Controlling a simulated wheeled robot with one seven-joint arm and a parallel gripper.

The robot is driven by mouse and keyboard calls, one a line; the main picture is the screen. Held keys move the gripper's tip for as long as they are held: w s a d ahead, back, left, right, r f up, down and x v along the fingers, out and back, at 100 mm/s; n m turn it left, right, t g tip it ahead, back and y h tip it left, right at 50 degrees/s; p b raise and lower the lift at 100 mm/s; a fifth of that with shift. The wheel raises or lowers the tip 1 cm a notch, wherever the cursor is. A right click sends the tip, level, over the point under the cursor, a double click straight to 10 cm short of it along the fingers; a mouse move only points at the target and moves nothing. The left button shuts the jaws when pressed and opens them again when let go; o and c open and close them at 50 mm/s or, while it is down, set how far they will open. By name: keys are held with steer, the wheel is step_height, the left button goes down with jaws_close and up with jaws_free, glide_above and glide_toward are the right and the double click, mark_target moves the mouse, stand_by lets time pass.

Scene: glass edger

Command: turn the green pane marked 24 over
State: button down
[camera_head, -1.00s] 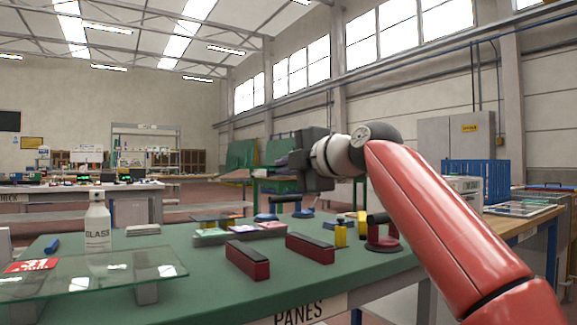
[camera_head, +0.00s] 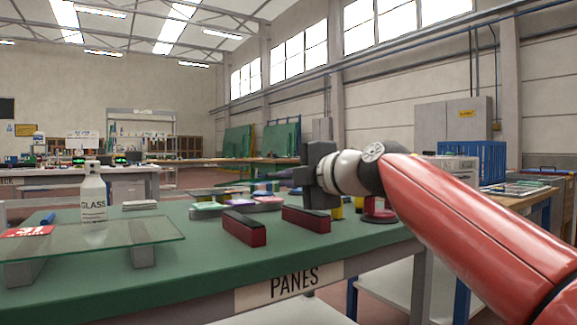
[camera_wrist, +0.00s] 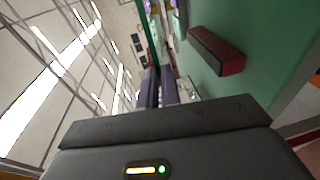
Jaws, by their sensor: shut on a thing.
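My gripper (camera_head: 284,188) reaches left above the far part of the green PANES table. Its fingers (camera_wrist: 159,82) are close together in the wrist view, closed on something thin. A narrow green strip (camera_wrist: 150,38) runs out from between them and looks like the green pane seen edge-on. Its 24 mark does not show, so I cannot tell which face is which. In the head view the held pane is too small and confused with the background to make out clearly.
Two red blocks with black tops (camera_head: 244,229) (camera_head: 306,219) stand below the gripper. Coloured panes (camera_head: 210,207) lie behind them. A clear glass sheet (camera_head: 100,243) rests on grey supports at left, near the GLASS bottle (camera_head: 93,196). A red suction cup (camera_head: 378,213) stands right.

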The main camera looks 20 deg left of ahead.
steer(key=shift+f, duration=3.2)
steer(key=shift+f, duration=0.35)
steer(key=c, duration=1.5)
jaws_free()
steer(key=shift+f, duration=0.1)
steer(key=shift+v, duration=3.9)
steer(key=shift+f, duration=0.1)
